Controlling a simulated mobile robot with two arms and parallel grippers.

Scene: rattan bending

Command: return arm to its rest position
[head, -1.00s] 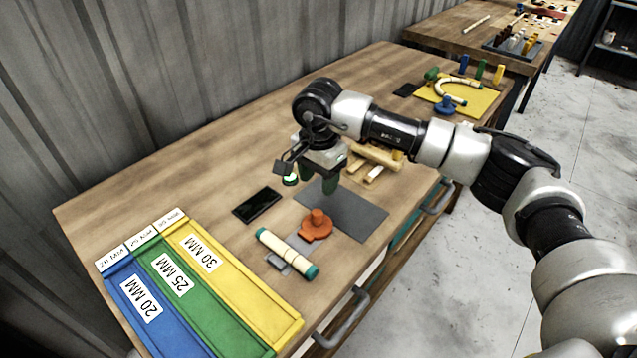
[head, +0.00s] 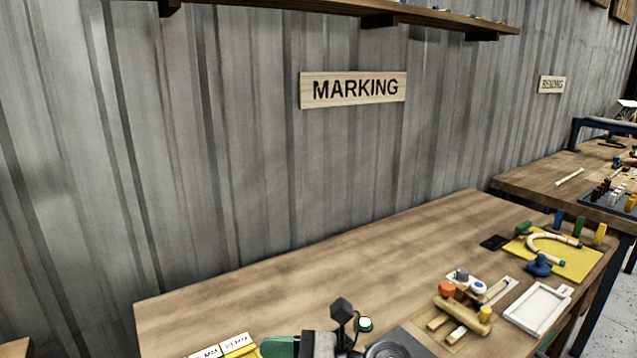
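My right gripper (head: 278,346) shows only in part at the bottom edge of the head view. My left gripper is not in view.
A wooden fixture (head: 455,318) with orange and yellow knobs stands right of the gripper, beside a white tray (head: 537,308). A yellow board (head: 570,262) holds a curved pale rod (head: 545,240). The grey wall carries a MARKING sign (head: 353,89). The bench's back middle is clear.

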